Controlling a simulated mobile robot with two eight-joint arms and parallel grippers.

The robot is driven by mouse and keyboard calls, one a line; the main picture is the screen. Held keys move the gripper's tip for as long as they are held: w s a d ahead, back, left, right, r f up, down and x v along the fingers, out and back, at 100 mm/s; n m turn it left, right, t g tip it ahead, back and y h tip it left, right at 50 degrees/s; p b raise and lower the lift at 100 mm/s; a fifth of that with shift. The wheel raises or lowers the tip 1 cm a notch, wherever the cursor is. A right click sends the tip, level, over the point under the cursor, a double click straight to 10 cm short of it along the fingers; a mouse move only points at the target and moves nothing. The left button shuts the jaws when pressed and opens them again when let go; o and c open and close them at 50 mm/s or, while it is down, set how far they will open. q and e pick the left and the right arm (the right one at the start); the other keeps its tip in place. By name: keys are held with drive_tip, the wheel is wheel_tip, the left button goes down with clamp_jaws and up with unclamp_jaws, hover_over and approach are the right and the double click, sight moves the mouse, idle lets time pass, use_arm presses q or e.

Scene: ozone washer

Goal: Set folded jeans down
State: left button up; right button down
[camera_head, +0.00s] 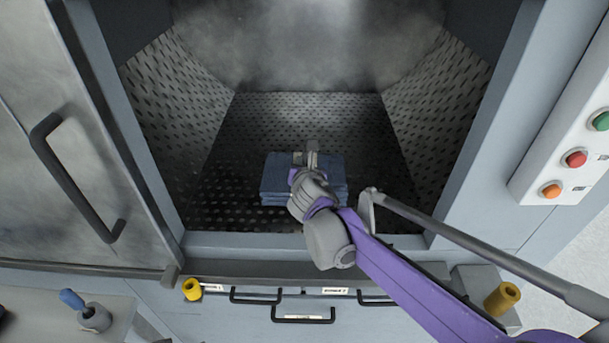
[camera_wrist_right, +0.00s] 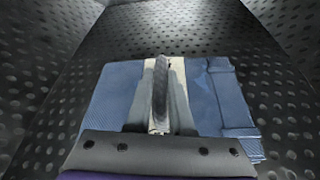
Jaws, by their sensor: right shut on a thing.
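The folded jeans (camera_head: 275,180) are a blue stack inside the washer chamber, low in the middle of the head view, over the dark perforated floor. They also show in the right wrist view (camera_wrist_right: 105,100), with a pale band across the middle. My right gripper (camera_head: 312,160) reaches in over the jeans, and in the right wrist view its fingers (camera_wrist_right: 160,95) are shut on them at the band. The jeans look level and close to the floor; I cannot tell whether they touch it. My left gripper is not in view.
The washer chamber has sloped perforated walls (camera_head: 440,105) and haze at the back. Its floor (camera_head: 300,110) is clear around the jeans. An open door with a black handle (camera_head: 75,180) stands at left. A button panel (camera_head: 575,155) is at right. Yellow knobs (camera_head: 192,289) sit along the front.

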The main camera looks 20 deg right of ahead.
drive_tip(key=shift+w+f, duration=0.1)
drive_tip(key=shift+f, duration=2.1)
drive_tip(key=shift+f, duration=0.2)
drive_tip(key=c, duration=0.8)
unclamp_jaws()
drive_tip(key=shift+s+r, duration=0.2)
drive_tip(key=shift+r, duration=0.1)
drive_tip(key=v, duration=1.1)
drive_tip(key=shift+s, duration=0.3)
drive_tip(key=shift+a+r, duration=0.1)
drive_tip(key=shift+a, duration=0.05)
